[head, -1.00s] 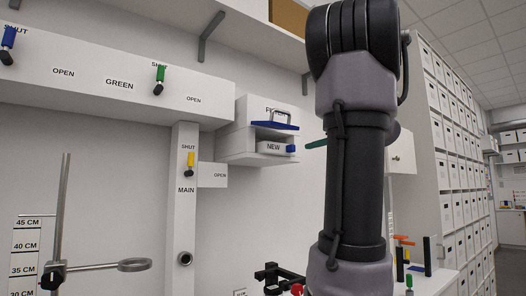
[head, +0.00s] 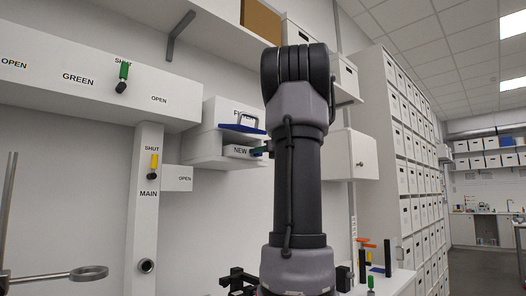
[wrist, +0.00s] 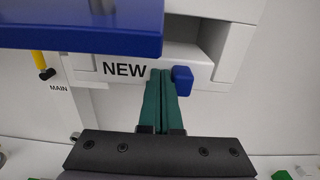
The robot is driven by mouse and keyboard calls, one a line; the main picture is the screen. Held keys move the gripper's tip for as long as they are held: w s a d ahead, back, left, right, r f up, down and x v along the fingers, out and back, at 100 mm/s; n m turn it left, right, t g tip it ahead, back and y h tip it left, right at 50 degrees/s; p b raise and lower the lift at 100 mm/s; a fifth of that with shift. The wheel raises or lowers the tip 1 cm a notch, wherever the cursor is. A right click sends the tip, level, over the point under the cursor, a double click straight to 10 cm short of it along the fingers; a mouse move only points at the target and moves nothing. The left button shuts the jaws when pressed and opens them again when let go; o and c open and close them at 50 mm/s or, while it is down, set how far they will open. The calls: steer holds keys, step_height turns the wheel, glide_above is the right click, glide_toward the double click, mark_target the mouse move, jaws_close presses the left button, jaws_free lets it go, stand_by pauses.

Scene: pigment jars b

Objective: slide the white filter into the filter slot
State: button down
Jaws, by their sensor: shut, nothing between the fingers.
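The white piece marked NEW (head: 239,151) sits in the lower part of the white wall box (head: 221,113), whose upper label is partly covered. I take this piece to be the filter; it has a blue tab at its right end, clear in the wrist view (wrist: 182,77). A blue panel with a handle (head: 242,129) juts out above it. My gripper (wrist: 163,73) has green fingers pressed together, empty. Their tips are just left of the blue tab, in front of the white face; contact is unclear. In the head view my arm hides most of the gripper.
A dark recess (wrist: 192,30) shows above the NEW face, partly covered by the blue panel. The white MAIN post (head: 145,215) with a yellow lever stands to the left. A white cabinet (head: 350,155) is behind my arm to the right. A ring stand (head: 75,274) is at lower left.

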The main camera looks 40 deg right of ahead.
mark_target(246, 159)
steer(key=shift+w, duration=0.2)
steer(key=w, duration=0.3)
steer(key=w+a, duration=0.1)
steer(key=w, duration=0.1)
steer(key=shift+w, duration=0.35)
